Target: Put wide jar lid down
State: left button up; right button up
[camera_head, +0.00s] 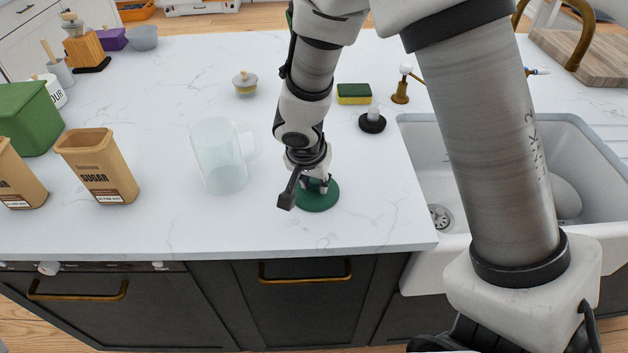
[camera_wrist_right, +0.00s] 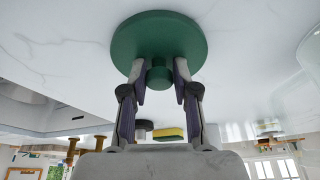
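The wide jar lid is a round green disc with a knob (camera_head: 318,200). In the head view it lies on the white counter near the front edge, and it also shows in the right wrist view (camera_wrist_right: 160,33). My right gripper (camera_head: 316,184) is directly over the lid, pointing down. In the right wrist view its two fingers (camera_wrist_right: 160,72) stand on either side of the green knob, with a narrow gap showing beside it. The arm hides part of the knob in the head view. My left gripper is not in view.
A clear jar with a handle (camera_head: 219,158) stands left of the lid. The sugar canister (camera_head: 97,165) and green bin (camera_head: 27,117) are further left. A sponge (camera_head: 354,93), a black-based stopper (camera_head: 372,122) and a small lid (camera_head: 245,83) lie behind. The sink (camera_head: 410,150) is at right.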

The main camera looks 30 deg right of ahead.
aim_at(308, 203)
jog(key=shift+o, duration=0.8)
jog(key=shift+w, duration=0.1)
jog(key=shift+r+p, duration=0.3)
jog(key=shift+p, duration=0.1)
jog(key=p+v, duration=0.5)
jog(key=v, duration=0.7)
jog(key=shift+f, duration=0.1)
